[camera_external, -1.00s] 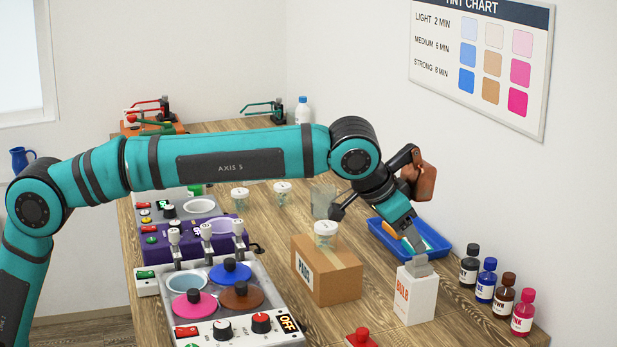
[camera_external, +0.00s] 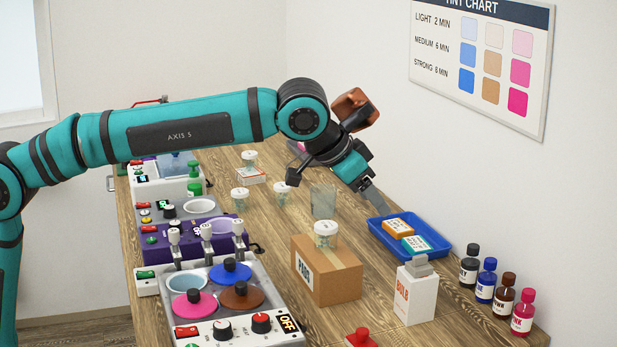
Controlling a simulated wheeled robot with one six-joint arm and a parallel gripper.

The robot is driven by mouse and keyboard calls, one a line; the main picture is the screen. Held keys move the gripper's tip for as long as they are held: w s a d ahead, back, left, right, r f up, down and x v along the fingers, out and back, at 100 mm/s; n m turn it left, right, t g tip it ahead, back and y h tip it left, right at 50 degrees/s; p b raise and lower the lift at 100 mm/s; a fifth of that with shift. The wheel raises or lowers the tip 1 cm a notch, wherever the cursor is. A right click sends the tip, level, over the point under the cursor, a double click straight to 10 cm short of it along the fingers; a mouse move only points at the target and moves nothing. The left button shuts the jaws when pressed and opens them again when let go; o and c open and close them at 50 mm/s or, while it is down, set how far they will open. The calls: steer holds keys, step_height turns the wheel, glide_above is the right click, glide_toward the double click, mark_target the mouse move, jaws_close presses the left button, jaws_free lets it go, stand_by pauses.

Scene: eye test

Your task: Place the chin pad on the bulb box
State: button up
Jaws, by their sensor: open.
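The bulb box (camera_external: 416,298) is a white upright carton with red "BULB" lettering, near the right front of the wooden table. A small grey pad (camera_external: 419,265), which looks like the chin pad, rests on top of the box, slightly tilted. My gripper (camera_external: 379,207) is open and apart from the pad. It is up and to the left of the box, near the left rim of the blue tray. The space between its fingers is hard to see at this angle.
The blue tray (camera_external: 440,247) holds an orange packet (camera_external: 398,228) and a teal packet (camera_external: 416,244). A cardboard box (camera_external: 330,275) with a lidded jar (camera_external: 325,234) on it stands left of the bulb box. Several ink bottles (camera_external: 486,281) line the right side.

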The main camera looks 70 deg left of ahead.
steer(key=s+a+r+t, duration=0.3)
steer(key=s+a, duration=0.4)
steer(key=s, duration=0.6)
steer(key=s+a+r+t, duration=0.2)
steer(key=s+a+r, duration=0.35)
steer(key=s, duration=0.75)
steer(key=s+a+f+t, duration=0.1)
steer(key=s+a+f, duration=0.2)
steer(key=s, duration=0.5)
steer(key=s+a+f+t, duration=0.2)
steer(key=s+f, duration=0.2)
steer(key=s, duration=0.4)
steer(key=s+a+f+t, duration=0.2)
steer(key=s+a+f, duration=0.1)
steer(key=s, duration=0.6)
steer(key=shift+a+f, duration=0.3)
steer(key=shift+f, duration=0.45)
